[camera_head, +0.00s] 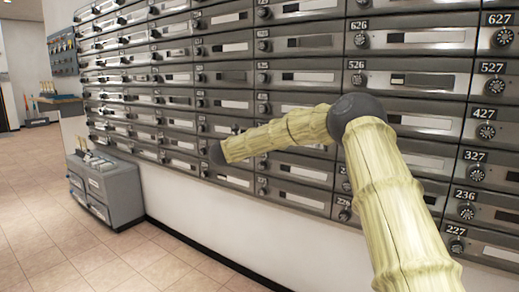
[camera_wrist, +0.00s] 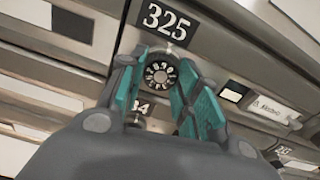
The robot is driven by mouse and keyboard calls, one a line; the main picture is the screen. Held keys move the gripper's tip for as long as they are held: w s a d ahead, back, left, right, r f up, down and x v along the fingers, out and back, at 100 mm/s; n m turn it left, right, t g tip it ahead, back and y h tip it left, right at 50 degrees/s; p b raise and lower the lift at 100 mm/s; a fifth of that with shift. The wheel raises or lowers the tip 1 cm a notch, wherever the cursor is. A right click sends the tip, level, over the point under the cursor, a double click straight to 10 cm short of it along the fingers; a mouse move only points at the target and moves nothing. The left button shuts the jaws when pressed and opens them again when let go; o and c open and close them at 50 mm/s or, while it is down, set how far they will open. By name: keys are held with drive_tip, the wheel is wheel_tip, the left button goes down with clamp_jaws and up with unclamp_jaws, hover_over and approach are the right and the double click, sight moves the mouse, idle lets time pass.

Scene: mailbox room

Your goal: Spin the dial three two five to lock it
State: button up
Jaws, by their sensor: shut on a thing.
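The dial (camera_wrist: 160,75) under the black number plate 325 (camera_wrist: 167,22) is round and dark with white figures, in the upper middle of the wrist view. My gripper (camera_wrist: 158,78) has its teal-padded fingers on either side of this dial and is shut on it. The dial's lower edge is partly hidden by my gripper, and its exact setting is too small to read. In the head view my arm reaches left to the bank of grey mailboxes (camera_head: 420,125); there my gripper and the 325 dial are mostly hidden by my arm.
Several neighbouring mailboxes have like dials, such as the 526 dial (camera_head: 358,79) and the 327 dial (camera_head: 476,173). A grey cabinet (camera_head: 110,190) stands on the floor by the wall at left. The tiled floor (camera_head: 60,240) in front is clear.

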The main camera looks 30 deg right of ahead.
drive_tip(key=shift+f+m+b, duration=0.15)
drive_tip(key=shift+m+b, duration=0.3)
drive_tip(key=shift+m, duration=0.05)
drive_tip(key=o, duration=1)
drive_tip(key=shift+d, duration=0.1)
drive_tip(key=shift+o, duration=0.2)
drive_tip(key=shift+a, duration=0.2)
drive_tip(key=v, duration=1.1)
drive_tip(key=shift+s+a, duration=0.2)
drive_tip(key=shift+a, duration=0.1)
